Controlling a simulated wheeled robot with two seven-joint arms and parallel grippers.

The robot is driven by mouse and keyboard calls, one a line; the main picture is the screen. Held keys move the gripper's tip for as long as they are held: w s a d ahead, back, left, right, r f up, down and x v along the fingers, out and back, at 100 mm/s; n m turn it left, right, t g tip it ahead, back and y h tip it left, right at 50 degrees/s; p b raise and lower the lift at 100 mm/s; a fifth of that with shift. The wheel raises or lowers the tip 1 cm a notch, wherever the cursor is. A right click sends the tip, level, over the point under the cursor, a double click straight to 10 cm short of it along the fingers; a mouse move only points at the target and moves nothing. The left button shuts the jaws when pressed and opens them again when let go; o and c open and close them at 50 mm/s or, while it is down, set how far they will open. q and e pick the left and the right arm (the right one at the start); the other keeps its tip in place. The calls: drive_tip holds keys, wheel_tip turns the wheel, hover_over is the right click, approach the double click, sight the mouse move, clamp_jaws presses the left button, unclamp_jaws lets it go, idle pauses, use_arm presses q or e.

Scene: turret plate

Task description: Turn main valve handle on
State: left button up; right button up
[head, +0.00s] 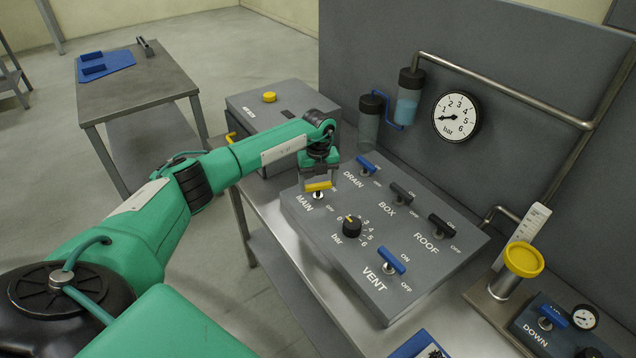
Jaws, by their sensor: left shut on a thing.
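The main valve handle (318,187) is a yellow bar at the upper left of the sloped grey panel (345,264), by the label MAIN. My left gripper (318,184) reaches down over it from the left, its fingers shut on the yellow handle. The handle lies roughly level across the picture. The round gauge (456,117) on the back wall has its needle pointing left, near 1. My right gripper is not in view.
Blue DRAIN and VENT handles (393,261) and black BOX and ROOF handles (441,226) stand close by on the panel, with a black bar knob (351,227). A grey box (262,112) stands behind my arm. A yellow-capped post (523,260) stands right.

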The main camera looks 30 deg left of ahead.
sight(318, 184)
use_arm(q)
drive_tip(key=shift+n, duration=2)
drive_tip(key=shift+r, duration=0.1)
drive_tip(key=o, duration=1)
wheel_tip(318, 184, up, 14)
drive_tip(key=b, duration=0.5)
drive_tip(key=shift+f, duration=0.2)
